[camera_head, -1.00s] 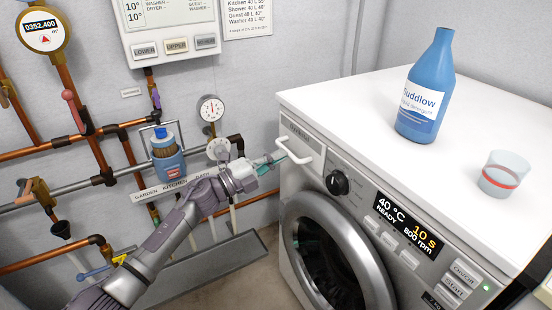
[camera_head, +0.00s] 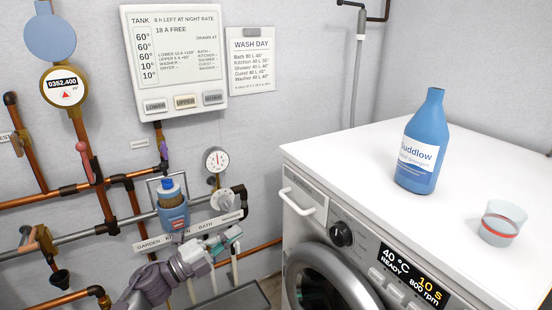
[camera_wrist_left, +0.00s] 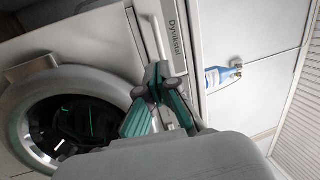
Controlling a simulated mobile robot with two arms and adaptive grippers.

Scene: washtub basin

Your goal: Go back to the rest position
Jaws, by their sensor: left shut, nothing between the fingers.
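My left gripper (camera_head: 228,236) is in front of the pipe wall, left of the washing machine (camera_head: 372,148) and apart from its white drawer handle (camera_head: 299,202). In the left wrist view my left gripper (camera_wrist_left: 168,100) shows its green-padded fingers, shut with nothing between them. The washer's round door (camera_wrist_left: 75,125) and the drawer handle (camera_wrist_left: 152,40) show behind it there. My right gripper is not in view.
A blue detergent bottle (camera_head: 421,145) and a clear cup with a red line (camera_head: 502,224) stand on the washer top. Pipes, a gauge (camera_head: 216,160), a water meter (camera_head: 65,88) and a blue container (camera_head: 172,208) are on the wall at left.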

